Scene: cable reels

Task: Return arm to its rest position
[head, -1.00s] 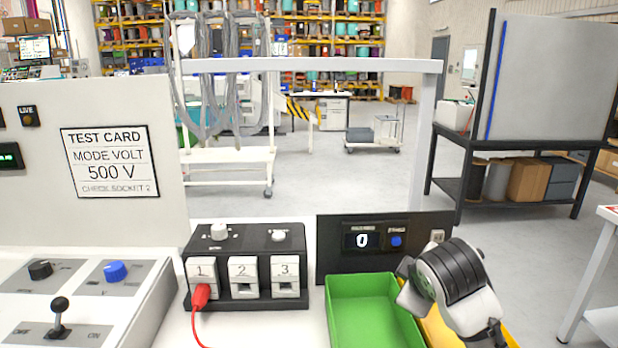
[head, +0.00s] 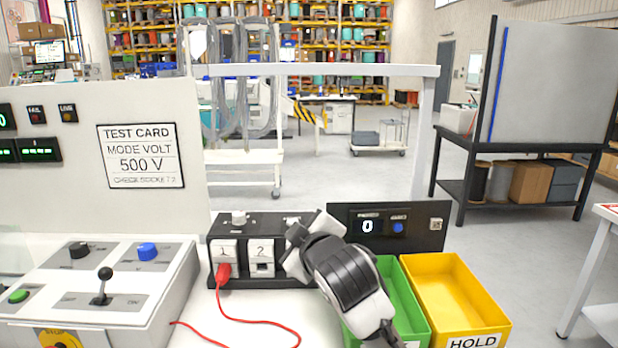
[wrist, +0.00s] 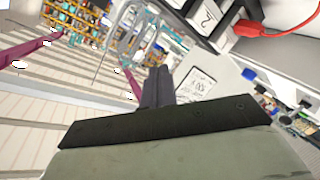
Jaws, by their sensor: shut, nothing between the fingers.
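My gripper (head: 298,246) is in front of the right end of the black socket box (head: 238,284) in the head view, hiding socket 3. My arm reaches it from the lower right, over the green bin. In the wrist view the dark fingers (wrist: 156,76) are together with nothing between them. A red plug (head: 223,271) sits at socket 1, apart from my gripper. The plug also shows in the wrist view (wrist: 247,29).
A green bin (head: 407,307) and a yellow HOLD bin (head: 462,290) stand at the right. A grey-white frame bar (head: 320,70) spans behind the bench. A control panel with a lever (head: 103,288) is at left. Red cable (head: 262,322) lies loose on the bench.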

